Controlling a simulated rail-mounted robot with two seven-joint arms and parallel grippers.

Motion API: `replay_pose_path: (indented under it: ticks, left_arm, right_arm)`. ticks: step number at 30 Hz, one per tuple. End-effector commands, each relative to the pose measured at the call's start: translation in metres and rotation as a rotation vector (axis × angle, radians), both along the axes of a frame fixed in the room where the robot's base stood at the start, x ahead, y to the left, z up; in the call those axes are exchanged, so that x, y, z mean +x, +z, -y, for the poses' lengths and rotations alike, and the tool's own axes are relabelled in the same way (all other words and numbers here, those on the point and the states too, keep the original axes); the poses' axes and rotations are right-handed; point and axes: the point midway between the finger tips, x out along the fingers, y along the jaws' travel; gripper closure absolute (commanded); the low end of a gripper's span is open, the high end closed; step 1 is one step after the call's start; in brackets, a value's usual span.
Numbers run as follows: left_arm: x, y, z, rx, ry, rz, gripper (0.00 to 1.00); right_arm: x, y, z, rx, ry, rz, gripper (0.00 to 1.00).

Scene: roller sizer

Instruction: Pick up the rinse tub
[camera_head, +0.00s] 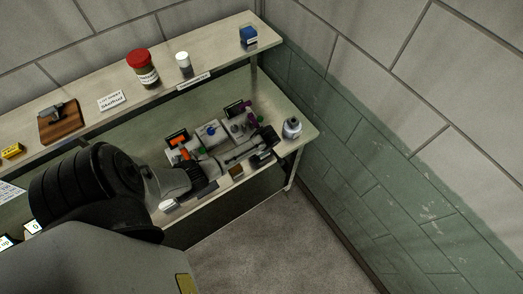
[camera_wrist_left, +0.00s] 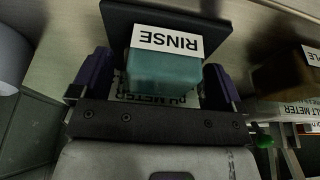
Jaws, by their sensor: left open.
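The rinse tub (camera_wrist_left: 163,72) is a small teal block-shaped tub with a white RINSE label, upside down in the left wrist view. It sits between the two fingers of my left gripper (camera_wrist_left: 157,84), one finger on each side. The jaws are open, and I cannot tell whether either finger touches the tub. In the head view my left gripper (camera_head: 266,149) is low over the right end of the lower bench, and it hides the tub there. My right gripper is not in view.
Orange, green and purple items lie around my forearm. A brown block (camera_wrist_left: 285,75) is right of the tub in the wrist view. The upper shelf holds a red-lidded jar (camera_head: 142,70) and a blue box (camera_head: 248,36).

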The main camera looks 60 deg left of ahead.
Motion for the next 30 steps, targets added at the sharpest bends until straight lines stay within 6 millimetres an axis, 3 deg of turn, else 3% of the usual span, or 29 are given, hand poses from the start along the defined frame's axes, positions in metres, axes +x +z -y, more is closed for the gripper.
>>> replay_pose_path:
  ticks: [7, 24, 30]
  left_arm:
    - [0.0003, -0.0002, -0.0003, 0.000, 0.000, 0.001, 0.07]
    - [0.0002, -0.0001, -0.0001, 0.000, 0.000, 0.000, 0.62]
    - [0.0004, 0.0002, -0.0002, 0.000, 0.000, 0.001, 0.63]
  right_arm:
    - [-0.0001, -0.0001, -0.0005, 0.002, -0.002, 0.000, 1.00]
    - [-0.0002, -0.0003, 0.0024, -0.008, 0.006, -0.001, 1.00]
    - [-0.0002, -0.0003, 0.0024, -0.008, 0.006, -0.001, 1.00]
